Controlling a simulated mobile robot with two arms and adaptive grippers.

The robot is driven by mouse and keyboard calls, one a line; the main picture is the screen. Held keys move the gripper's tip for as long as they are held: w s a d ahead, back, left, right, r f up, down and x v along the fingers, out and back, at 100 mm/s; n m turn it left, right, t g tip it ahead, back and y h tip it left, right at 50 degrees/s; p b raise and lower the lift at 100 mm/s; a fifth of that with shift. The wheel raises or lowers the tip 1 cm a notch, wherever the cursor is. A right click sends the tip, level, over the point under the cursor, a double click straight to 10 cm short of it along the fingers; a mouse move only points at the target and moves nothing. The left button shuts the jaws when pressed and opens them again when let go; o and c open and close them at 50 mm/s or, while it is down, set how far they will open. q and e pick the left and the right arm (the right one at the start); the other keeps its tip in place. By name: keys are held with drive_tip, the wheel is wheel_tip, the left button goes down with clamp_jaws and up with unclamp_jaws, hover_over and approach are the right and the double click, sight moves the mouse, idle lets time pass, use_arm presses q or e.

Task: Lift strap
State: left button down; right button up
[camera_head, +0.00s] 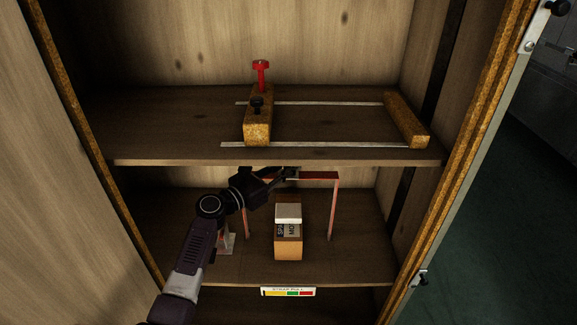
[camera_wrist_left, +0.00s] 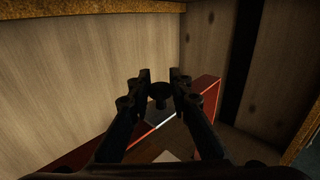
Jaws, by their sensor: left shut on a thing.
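The strap (camera_head: 333,205) is a red-brown band that stands as an upright arch on the lower shelf, with a flat top and two legs. My left gripper (camera_head: 291,173) is at the top bar of the arch, just below the upper shelf's front edge. In the left wrist view, a dark round knob (camera_wrist_left: 160,90) sits between the fingers of my left gripper (camera_wrist_left: 160,76), which are closed on it. The red band (camera_wrist_left: 208,82) runs behind and below the fingers there. Whether the knob is fixed to the strap is too dark to tell. My right gripper is not in view.
A small block with a white top (camera_head: 288,212) stands under the arch. The upper shelf (camera_head: 180,125) above holds a wooden bar with red and black knobs (camera_head: 258,115) and two metal rails. A coloured scale label (camera_head: 288,292) is on the lower shelf's front edge. Cabinet walls flank both sides.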

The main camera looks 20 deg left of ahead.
use_arm(q)
drive_tip(key=shift+r, duration=0.2)
drive_tip(key=c, duration=1.8)
unclamp_jaws()
drive_tip(key=shift+f, duration=0.1)
drive_tip(key=shift+o, duration=0.2)
drive_tip(key=v, duration=1.2)
